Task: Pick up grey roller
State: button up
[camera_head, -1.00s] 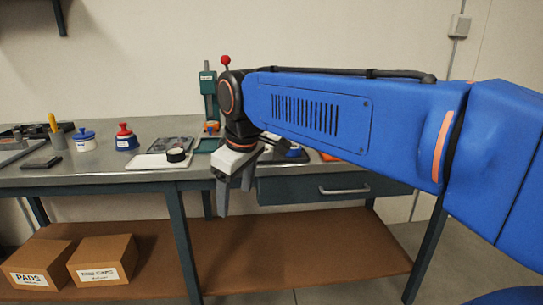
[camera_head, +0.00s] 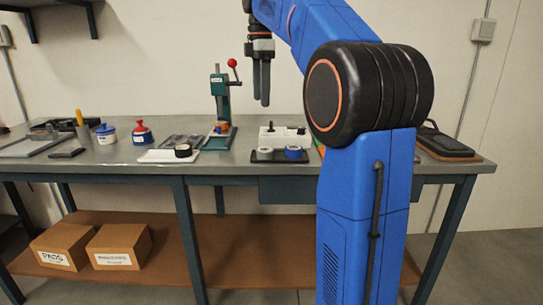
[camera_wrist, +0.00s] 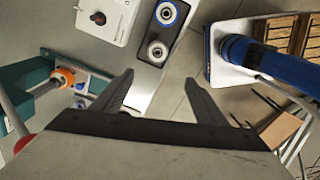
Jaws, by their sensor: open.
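A small grey roller (camera_head: 264,153) stands at the left end of a dark tray (camera_head: 279,160) on the bench. A blue roller (camera_head: 293,151) stands to its right on the same tray. In the wrist view the grey roller (camera_wrist: 157,51) shows as a pale ring nearer my fingers, and the blue roller (camera_wrist: 167,13) is farther off. My gripper (camera_head: 261,102) points down, open and empty, well above the bench. In the wrist view, my gripper (camera_wrist: 158,78) has its two fingers spread apart, with the tray beyond them.
A white control box (camera_head: 282,136) stands just behind the tray. A green press (camera_head: 219,100) with a red knob stands to the left. A black tape-like ring (camera_head: 183,150) lies on a white board farther left. The air around my gripper is clear.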

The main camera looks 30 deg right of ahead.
send_over(265, 154)
jog(key=w+d, duration=0.1)
jog(key=w, duration=0.1)
notch_tip(265, 154, down, 12)
jog(key=shift+w+r, duration=0.1)
jog(key=shift+r, duration=0.05)
jog(key=shift+w+d+f, duration=0.1)
jog(key=shift+d+f, duration=0.05)
jog(key=shift+f, duration=1.2)
jog(key=shift+w+d+f, duration=0.1)
jog(key=shift+f, duration=1.2)
jog(key=c, duration=1.2)
